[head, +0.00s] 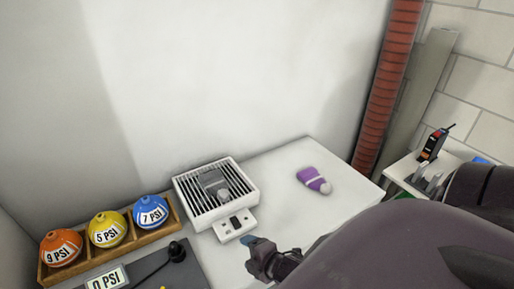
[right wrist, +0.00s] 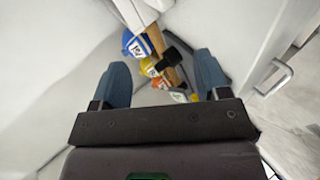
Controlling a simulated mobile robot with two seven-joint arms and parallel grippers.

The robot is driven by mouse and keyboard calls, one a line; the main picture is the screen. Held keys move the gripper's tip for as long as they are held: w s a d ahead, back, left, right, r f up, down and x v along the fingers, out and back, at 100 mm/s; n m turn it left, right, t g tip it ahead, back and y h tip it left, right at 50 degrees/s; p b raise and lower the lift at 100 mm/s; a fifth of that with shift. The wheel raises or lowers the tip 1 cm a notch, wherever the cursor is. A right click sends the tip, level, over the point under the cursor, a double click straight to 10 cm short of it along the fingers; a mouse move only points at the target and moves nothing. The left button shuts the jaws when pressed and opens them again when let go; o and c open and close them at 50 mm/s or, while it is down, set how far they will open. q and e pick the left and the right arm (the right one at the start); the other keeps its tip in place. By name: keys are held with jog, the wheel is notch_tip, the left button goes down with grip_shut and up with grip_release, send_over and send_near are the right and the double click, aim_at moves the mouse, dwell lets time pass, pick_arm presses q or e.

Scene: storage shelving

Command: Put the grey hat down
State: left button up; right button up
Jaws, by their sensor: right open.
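The grey hat (head: 212,183), with a paler pompom at its near end, lies on the dark slatted top of a white scale-like device (head: 184,191). It touches no gripper. My right gripper (head: 250,241) is below and right of the hat in the head view, near the front of the device, and looks empty. In the right wrist view its two blue fingers (right wrist: 162,80) are wide apart with nothing held between them. The hat cannot be made out in the right wrist view. My left gripper is not in view.
A purple hat (head: 313,180) lies on the white table (head: 275,185), right of the device. A wooden rack (head: 121,245) of orange, yellow and blue PSI balls stands left. A red ribbed column (head: 388,85) rises behind right. The table between device and purple hat is clear.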

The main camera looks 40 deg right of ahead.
jog(key=s+a+m, duration=0.1)
jog(key=m, duration=0.3)
jog(key=s+m, duration=0.2)
jog(key=m, duration=0.3)
jog(key=s+a+m, duration=0.1)
jog(key=s+m, duration=0.1)
jog(key=m, duration=0.3)
jog(key=shift+s+a+f, duration=0.1)
jog(key=shift+a+f, duration=0.2)
jog(key=shift+f, duration=0.1)
dwell(0.4)
